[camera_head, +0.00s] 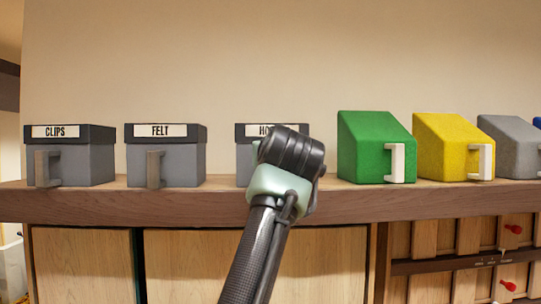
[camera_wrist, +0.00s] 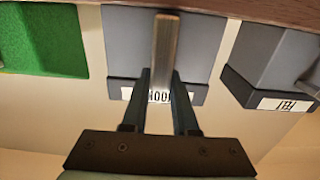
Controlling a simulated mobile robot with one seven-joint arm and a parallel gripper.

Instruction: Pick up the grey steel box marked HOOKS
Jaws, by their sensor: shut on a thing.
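The grey steel box marked HOOKS (camera_head: 243,160) stands on the wooden shelf, with a dark lid and a white label. My arm covers its right part and most of its label in the head view. In the wrist view the picture is upside down, and the box (camera_wrist: 198,40) fills the top middle with its label partly hidden. The fingers are hidden behind my wrist in the head view. The box appears to rest on the shelf.
On the shelf (camera_head: 100,205), grey boxes marked FELT (camera_head: 190,162) and CLIPS (camera_head: 90,163) stand to the left. A green bin (camera_head: 365,150), a yellow bin (camera_head: 445,150) and a grey bin (camera_head: 510,150) stand to the right. Wooden cabinet fronts lie below.

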